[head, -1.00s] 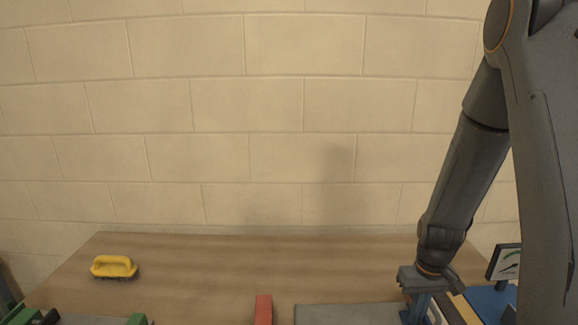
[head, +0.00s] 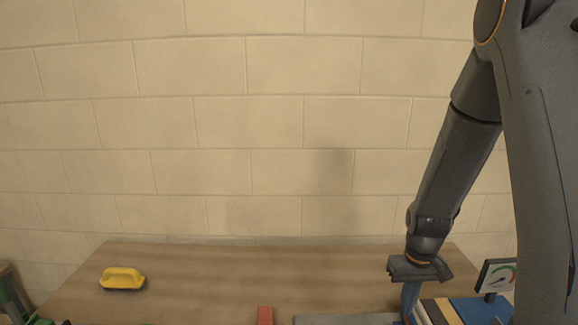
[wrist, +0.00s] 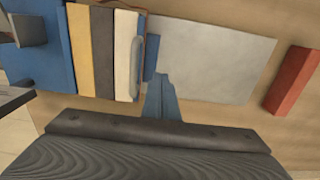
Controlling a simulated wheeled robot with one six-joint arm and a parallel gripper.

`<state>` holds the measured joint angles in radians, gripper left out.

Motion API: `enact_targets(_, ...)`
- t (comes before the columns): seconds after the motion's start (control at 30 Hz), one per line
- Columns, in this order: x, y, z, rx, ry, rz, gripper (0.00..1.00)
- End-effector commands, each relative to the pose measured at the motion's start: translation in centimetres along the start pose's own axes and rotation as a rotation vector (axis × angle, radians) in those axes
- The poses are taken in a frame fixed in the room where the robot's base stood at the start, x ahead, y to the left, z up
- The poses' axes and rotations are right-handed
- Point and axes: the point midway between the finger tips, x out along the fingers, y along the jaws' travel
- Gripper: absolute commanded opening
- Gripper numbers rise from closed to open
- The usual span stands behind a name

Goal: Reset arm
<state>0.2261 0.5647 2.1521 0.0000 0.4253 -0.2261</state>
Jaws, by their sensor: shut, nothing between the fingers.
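My gripper (head: 410,300) hangs from my arm at the right of the head view, over the right part of the wooden table (head: 220,275). Its blue fingers are shut with nothing held. In the wrist view the gripper (wrist: 160,95) shows as blue fingers beyond the dark wrist body, over the left edge of a grey plate (wrist: 220,60). Whether the fingertips touch anything beneath cannot be told.
A yellow-handled brush (head: 122,278) sits at the table's left. A red block (head: 265,316) stands near the front middle. The table's back middle is clear.

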Motion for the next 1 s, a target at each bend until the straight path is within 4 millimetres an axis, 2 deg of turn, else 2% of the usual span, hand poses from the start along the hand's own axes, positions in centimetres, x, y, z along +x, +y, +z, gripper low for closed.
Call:
enact_targets(0.03,-0.7,-0.1,0.0,-0.001,0.001,0.000,0.00)
enact_targets(0.13,-1.3,-0.3,0.0,0.000,0.001,0.000,0.00)
enact_targets(0.53,-1.4,-0.9,0.1,-0.002,0.007,0.001,0.00)
enact_targets(0.73,-2.5,-4.2,1.8,-0.005,0.044,0.006,0.00)
enact_targets(1.0,-3.1,-8.9,6.6,-0.003,0.102,0.004,0.00)
